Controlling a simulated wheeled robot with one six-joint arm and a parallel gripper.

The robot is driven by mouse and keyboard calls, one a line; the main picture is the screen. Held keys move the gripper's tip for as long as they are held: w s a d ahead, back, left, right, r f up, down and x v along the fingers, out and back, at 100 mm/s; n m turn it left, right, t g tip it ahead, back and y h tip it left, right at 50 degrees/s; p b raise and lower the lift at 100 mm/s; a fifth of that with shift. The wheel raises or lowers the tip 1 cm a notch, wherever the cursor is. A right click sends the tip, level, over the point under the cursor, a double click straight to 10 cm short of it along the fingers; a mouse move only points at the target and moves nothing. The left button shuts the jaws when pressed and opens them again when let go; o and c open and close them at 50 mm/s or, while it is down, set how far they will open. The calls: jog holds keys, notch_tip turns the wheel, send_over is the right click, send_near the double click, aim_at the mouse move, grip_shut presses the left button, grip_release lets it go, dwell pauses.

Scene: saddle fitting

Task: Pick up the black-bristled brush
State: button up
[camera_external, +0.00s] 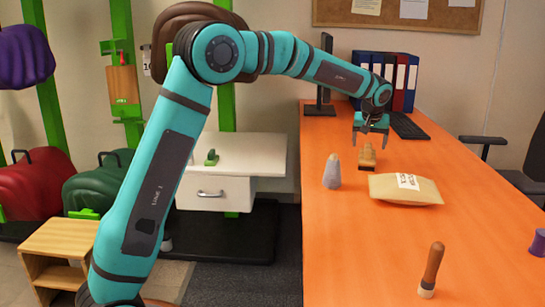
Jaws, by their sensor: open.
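My gripper (370,132) is open and empty, pointing down above the far part of the orange desk.
A grey cone-shaped object (332,172) and a tan padded packet (404,189) with a white label sit close to the gripper. A black keyboard (407,126), monitor and binders (402,82) stand behind. A purple spool (538,242) is at right. The near desk (360,260) is mostly clear.

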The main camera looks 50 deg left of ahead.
aim_at(368, 146)
jog(key=shift+s+x, duration=0.15)
jog(key=shift+x, duration=1.1)
jog(key=shift+s+x, duration=0.1)
jog(key=shift+x, duration=1.15)
jog(key=shift+f, duration=0.35)
